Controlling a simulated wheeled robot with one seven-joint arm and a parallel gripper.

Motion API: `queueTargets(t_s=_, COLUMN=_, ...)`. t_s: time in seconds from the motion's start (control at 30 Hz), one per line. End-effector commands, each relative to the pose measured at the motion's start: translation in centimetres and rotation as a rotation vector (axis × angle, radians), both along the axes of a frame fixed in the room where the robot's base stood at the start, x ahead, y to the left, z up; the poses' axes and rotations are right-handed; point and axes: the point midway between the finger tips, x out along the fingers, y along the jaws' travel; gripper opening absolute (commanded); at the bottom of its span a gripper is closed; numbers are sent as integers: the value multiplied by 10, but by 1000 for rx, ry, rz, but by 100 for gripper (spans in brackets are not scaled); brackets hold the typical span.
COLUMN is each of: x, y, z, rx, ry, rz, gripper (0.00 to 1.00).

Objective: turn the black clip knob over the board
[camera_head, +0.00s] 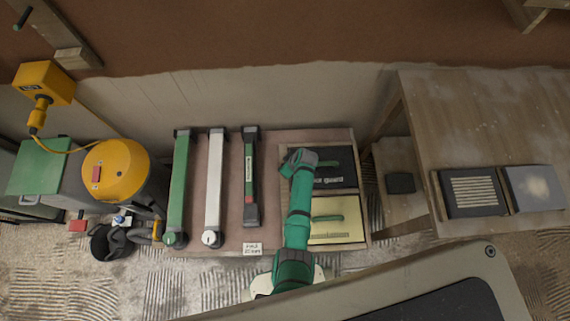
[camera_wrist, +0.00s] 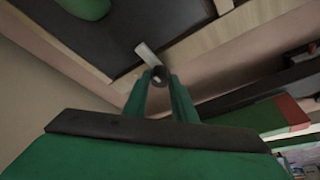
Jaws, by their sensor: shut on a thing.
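The black clip knob (camera_wrist: 160,73) shows in the wrist view as a small dark round end between my fingertips. A pale flat clip bar (camera_wrist: 147,53) reaches from it toward the dark board (camera_wrist: 95,38). My gripper (camera_wrist: 159,82) has its green fingers shut on the knob, at the wooden frame's edge. In the head view my gripper (camera_head: 299,158) is over the upper left of the black board (camera_head: 338,165), which bears partly covered white lettering. My arm hides the knob and clip there.
A tray with a green handled tool (camera_head: 335,218) lies below the board. Green (camera_head: 180,185), white (camera_head: 214,185) and black (camera_head: 250,175) long tools lie to the left. A yellow-topped machine (camera_head: 118,170) stands farther left. A wooden table (camera_head: 480,120) stands at right.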

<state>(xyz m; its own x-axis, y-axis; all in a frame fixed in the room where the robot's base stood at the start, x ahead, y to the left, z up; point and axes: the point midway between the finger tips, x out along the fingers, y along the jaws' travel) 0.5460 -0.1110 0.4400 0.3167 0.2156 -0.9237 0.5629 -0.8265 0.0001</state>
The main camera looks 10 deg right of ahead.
Motion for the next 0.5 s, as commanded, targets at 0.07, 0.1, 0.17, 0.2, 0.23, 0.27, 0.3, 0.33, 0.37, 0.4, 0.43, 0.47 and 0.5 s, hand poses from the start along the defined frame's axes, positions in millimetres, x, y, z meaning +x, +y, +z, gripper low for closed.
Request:
queueTargets(t_s=0.07, x=1, y=2, z=0, rx=2, ry=-1, rz=6, gripper=2)
queueTargets(t_s=0.1, x=1, y=2, z=0, rx=2, ry=-1, rz=6, gripper=2)
queueTargets(t_s=0.17, x=1, y=2, z=0, rx=1, ry=0, rz=6, gripper=2)
queueTargets(t_s=0.2, x=1, y=2, z=0, rx=1, ry=0, rz=6, gripper=2)
queueTargets(t_s=0.23, x=1, y=2, z=0, rx=1, ry=0, rz=6, gripper=2)
queueTargets(t_s=0.27, x=1, y=2, z=0, rx=1, ry=0, rz=6, gripper=2)
queueTargets(t_s=0.3, x=1, y=2, z=0, rx=1, ry=0, rz=6, gripper=2)
queueTargets(t_s=0.33, x=1, y=2, z=0, rx=1, ry=0, rz=6, gripper=2)
queueTargets(t_s=0.37, x=1, y=2, z=0, rx=1, ry=0, rz=6, gripper=26)
queueTargets(t_s=0.4, x=1, y=2, z=0, rx=1, ry=0, rz=6, gripper=36)
queueTargets(t_s=0.43, x=1, y=1, z=0, rx=1, ry=-1, rz=5, gripper=43)
queueTargets(t_s=0.47, x=0, y=1, z=0, rx=1, ry=-1, rz=4, gripper=43)
queueTargets(t_s=0.5, x=0, y=1, z=0, rx=1, ry=-1, rz=4, gripper=43)
